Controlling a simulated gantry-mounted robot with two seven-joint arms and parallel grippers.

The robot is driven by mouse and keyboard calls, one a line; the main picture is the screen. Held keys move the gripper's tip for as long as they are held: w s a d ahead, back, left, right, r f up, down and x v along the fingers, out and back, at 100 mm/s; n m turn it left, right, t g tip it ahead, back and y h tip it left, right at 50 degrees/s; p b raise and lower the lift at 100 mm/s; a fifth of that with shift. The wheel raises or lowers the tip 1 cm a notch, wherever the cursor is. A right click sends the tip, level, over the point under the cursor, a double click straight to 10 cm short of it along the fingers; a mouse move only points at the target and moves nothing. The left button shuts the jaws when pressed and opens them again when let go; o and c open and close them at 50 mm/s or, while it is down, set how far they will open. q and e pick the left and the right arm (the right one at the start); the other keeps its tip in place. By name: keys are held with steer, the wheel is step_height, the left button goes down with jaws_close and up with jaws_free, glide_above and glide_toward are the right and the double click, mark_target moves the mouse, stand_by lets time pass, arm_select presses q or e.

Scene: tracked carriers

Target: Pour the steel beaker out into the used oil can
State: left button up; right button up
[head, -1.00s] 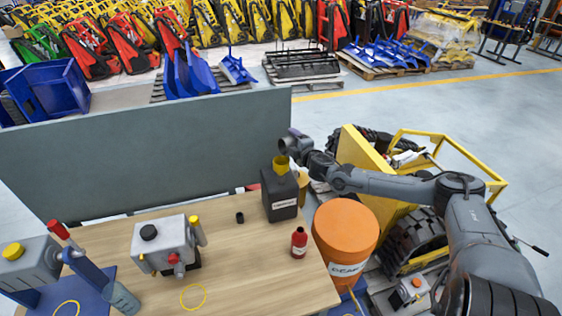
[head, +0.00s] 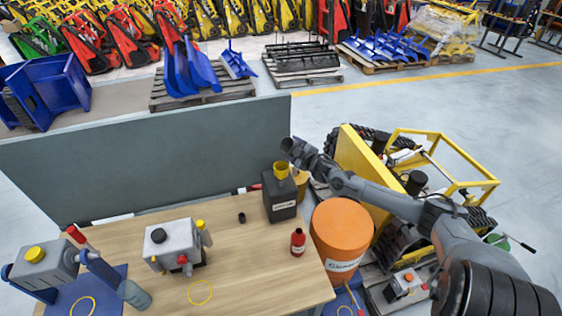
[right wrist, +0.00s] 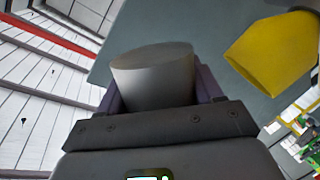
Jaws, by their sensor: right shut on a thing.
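The used oil can is a dark, boxy can (head: 279,203) standing at the back right of the table. A yellow funnel (head: 281,170) sits in its top, and the funnel also shows at the upper right of the right wrist view (right wrist: 270,55). My right gripper (head: 297,151) is above and slightly right of the funnel, apart from it. It is shut on the grey steel beaker (right wrist: 155,80), seen between the fingers in the right wrist view. I cannot tell what the beaker contains. My left gripper is not in view.
A red bottle (head: 298,243) and a small black cap (head: 241,218) stand near the can. A grey pump-like unit (head: 175,247) is further left. A grey panel (head: 140,160) rises behind the table. An orange drum (head: 342,235) stands right of it.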

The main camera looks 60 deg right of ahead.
steer(key=shift+d+r+m+y+p, duration=0.15)
steer(key=shift+r+m+y+p, duration=0.15)
steer(key=shift+r+m+p, duration=0.45)
steer(key=shift+s+d+f+m, duration=0.15)
steer(key=shift+d+f+m, duration=0.1)
steer(key=shift+f+m, duration=0.2)
steer(key=shift+s+d+f+m, duration=0.15)
steer(key=shift+d+f+m, duration=0.15)
steer(key=shift+f, duration=0.15)
arm_select(q)
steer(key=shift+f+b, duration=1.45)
steer(key=shift+b, duration=1.25)
arm_select(e)
step_height(320, 180, down, 8)
steer(key=s+d+m+t+y, duration=0.1)
steer(key=d+m, duration=0.1)
steer(key=m, duration=0.2)
steer(key=shift+m+t, duration=0.3)
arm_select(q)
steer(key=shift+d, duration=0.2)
arm_select(e)
steer(key=shift+y, duration=0.3)
